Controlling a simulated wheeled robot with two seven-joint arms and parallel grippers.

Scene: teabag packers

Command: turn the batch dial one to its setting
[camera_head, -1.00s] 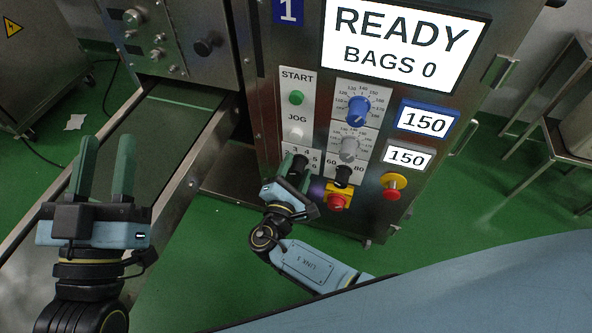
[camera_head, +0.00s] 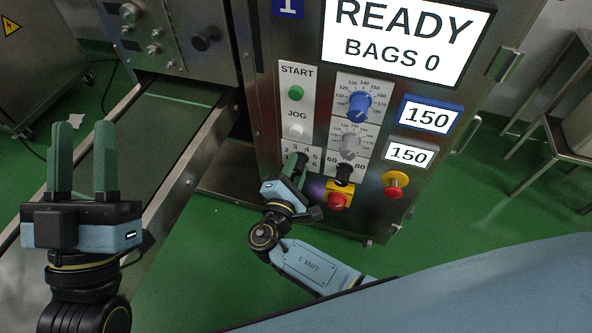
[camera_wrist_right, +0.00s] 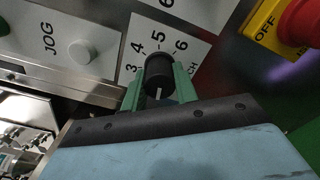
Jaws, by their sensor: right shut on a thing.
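The batch dial is a black knob (camera_wrist_right: 158,68) on a white scale plate (camera_wrist_right: 191,48) with numbers up to 6, low on the machine's front panel. In the right wrist view my right gripper (camera_wrist_right: 159,88) has its green fingers on both sides of the knob, shut on it. A white line shows on the knob; I cannot tell which number it points to. In the head view my right gripper (camera_head: 295,173) is at this dial and hides most of it. My left gripper (camera_head: 82,135) is open and empty at the left, away from the panel.
The panel has a green START button (camera_head: 296,93), a white JOG button (camera_head: 297,130), a blue dial (camera_head: 360,106) and a grey dial (camera_head: 349,146). A red stop knob (camera_head: 337,200) is close to the right gripper. The screen (camera_head: 400,40) reads READY, BAGS 0.

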